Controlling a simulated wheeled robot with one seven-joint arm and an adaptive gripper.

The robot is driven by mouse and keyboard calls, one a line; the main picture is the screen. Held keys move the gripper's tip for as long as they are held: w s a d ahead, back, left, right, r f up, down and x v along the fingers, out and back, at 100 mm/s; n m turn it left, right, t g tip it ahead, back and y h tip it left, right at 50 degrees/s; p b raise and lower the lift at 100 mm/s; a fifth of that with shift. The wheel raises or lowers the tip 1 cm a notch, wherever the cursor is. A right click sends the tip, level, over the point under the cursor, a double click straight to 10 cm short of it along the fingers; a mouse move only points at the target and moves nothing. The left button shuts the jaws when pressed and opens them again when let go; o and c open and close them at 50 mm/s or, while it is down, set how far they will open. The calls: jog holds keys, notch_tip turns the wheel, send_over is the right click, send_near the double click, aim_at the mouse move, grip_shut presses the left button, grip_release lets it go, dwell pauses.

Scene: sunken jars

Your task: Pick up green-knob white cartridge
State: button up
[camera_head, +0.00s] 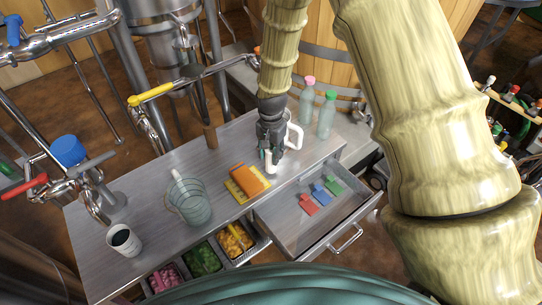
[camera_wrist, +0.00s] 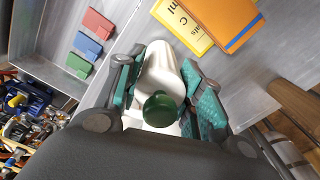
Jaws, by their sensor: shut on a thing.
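The white cartridge (camera_wrist: 160,70) with its dark green knob (camera_wrist: 160,109) lies between the teal finger pads in the wrist view, knob end nearest the camera. My gripper (camera_wrist: 162,92) is shut on its white body. In the head view my gripper (camera_head: 270,152) points down over the metal counter, right of the orange book. The lower end of the cartridge (camera_head: 271,166) shows below the fingers there, and its knob is hidden. I cannot tell whether that end touches the counter.
A white handled mug (camera_head: 297,136) stands close behind my gripper. Two capped bottles (camera_head: 326,115) stand beyond it. An orange book (camera_head: 250,180) lies left on a yellow one. An open drawer (camera_head: 290,228) holds red, blue and green blocks. A glass (camera_head: 188,205) stands left.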

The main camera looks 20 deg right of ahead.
jog(key=shift+r+b, duration=0.3)
jog(key=shift+r, duration=0.65)
jog(key=s+a+r+b, duration=0.1)
jog(key=s+a+b, duration=0.2)
jog(key=s, duration=1.2)
jog(key=r+p, duration=0.4)
jog(key=r, duration=0.1)
jog(key=shift+s+a+r+p, duration=0.25)
jog(key=shift+s+p, duration=0.05)
jog(key=shift+p, duration=0.1)
